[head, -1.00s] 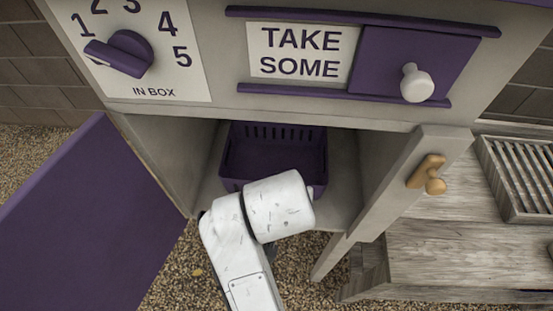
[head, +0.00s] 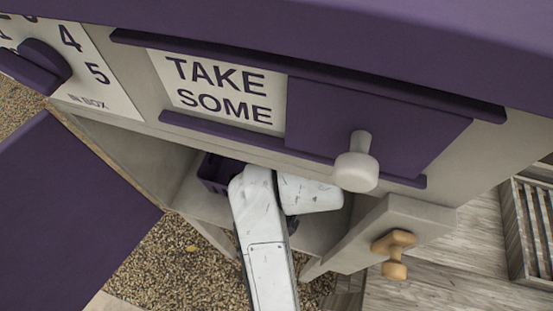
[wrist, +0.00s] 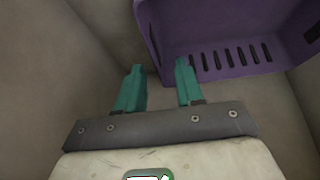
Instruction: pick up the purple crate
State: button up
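The purple crate (head: 215,172) stands inside the lower compartment of the cabinet, mostly hidden behind my white arm in the head view. In the wrist view the crate (wrist: 226,38) fills the upper right, its slotted wall facing me. My gripper (wrist: 159,88) has two teal fingers held apart with nothing between them. The right finger is close to the crate's lower left edge; I cannot tell whether it touches. The left finger is over bare compartment surface. The gripper is hidden in the head view.
The purple door (head: 75,220) hangs open at the left. A cabinet post (head: 385,235) with a wooden latch (head: 393,255) stands to the right of my arm. A white knob (head: 356,162) sticks out above. A slatted wooden tray (head: 535,225) lies at the far right.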

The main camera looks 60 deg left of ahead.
jog(key=shift+w+f, duration=0.3)
jog(key=shift+w, duration=0.05)
jog(key=shift+x, duration=1.2)
jog(key=p+x, duration=0.1)
jog(key=x, duration=0.2)
jog(key=shift+w+a, duration=0.1)
jog(key=shift+w, duration=0.2)
jog(key=shift+w+a+f, duration=0.2)
jog(key=shift+f, duration=0.35)
jog(key=shift+f, duration=0.25)
grip_shut()
